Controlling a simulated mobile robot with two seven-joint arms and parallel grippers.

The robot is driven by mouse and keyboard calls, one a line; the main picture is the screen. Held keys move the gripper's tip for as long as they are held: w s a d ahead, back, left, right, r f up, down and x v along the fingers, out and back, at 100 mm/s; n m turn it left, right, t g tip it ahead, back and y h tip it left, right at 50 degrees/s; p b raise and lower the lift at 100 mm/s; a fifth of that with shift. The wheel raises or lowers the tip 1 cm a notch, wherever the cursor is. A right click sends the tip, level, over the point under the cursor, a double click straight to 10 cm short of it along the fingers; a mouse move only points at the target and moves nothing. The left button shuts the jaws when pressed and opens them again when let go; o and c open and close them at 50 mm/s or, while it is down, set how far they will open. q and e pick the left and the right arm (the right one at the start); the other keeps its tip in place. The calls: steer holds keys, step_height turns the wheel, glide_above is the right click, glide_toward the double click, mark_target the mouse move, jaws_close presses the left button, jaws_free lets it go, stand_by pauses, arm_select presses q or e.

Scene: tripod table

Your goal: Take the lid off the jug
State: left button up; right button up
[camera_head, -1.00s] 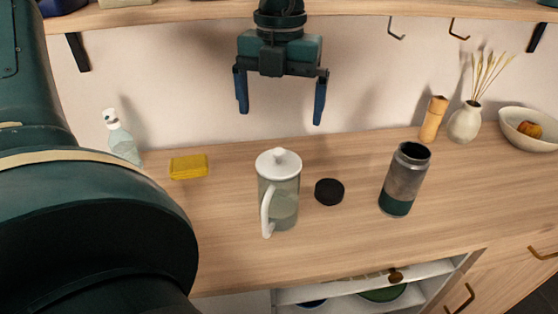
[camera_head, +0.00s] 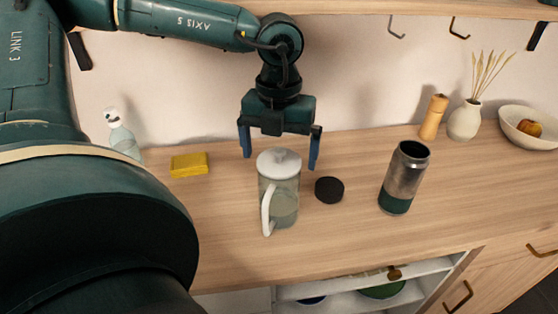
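The jug (camera_head: 284,206) is clear with a white handle facing the front left, and it stands upright on the wooden counter. Its white lid (camera_head: 279,163) with a round knob sits on top. My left gripper (camera_head: 280,162) points down with its blue fingers spread wide, one on each side of the lid in the picture. It is open and empty. The knob lies in the gripper's shadow. I cannot tell whether the fingers are level with the lid or a little behind it. My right gripper does not show.
A black round cap (camera_head: 329,190) and a steel and green flask (camera_head: 404,178) stand right of the jug. A yellow sponge (camera_head: 189,165) and a spray bottle (camera_head: 121,137) are left. A pepper mill (camera_head: 433,117), vase (camera_head: 465,121) and bowl (camera_head: 528,128) are far right. A shelf (camera_head: 350,7) hangs above.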

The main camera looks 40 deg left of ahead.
arm_select(q)
steer(key=c, duration=1)
steer(key=shift+r, duration=0.1)
steer(key=shift+c, duration=0.2)
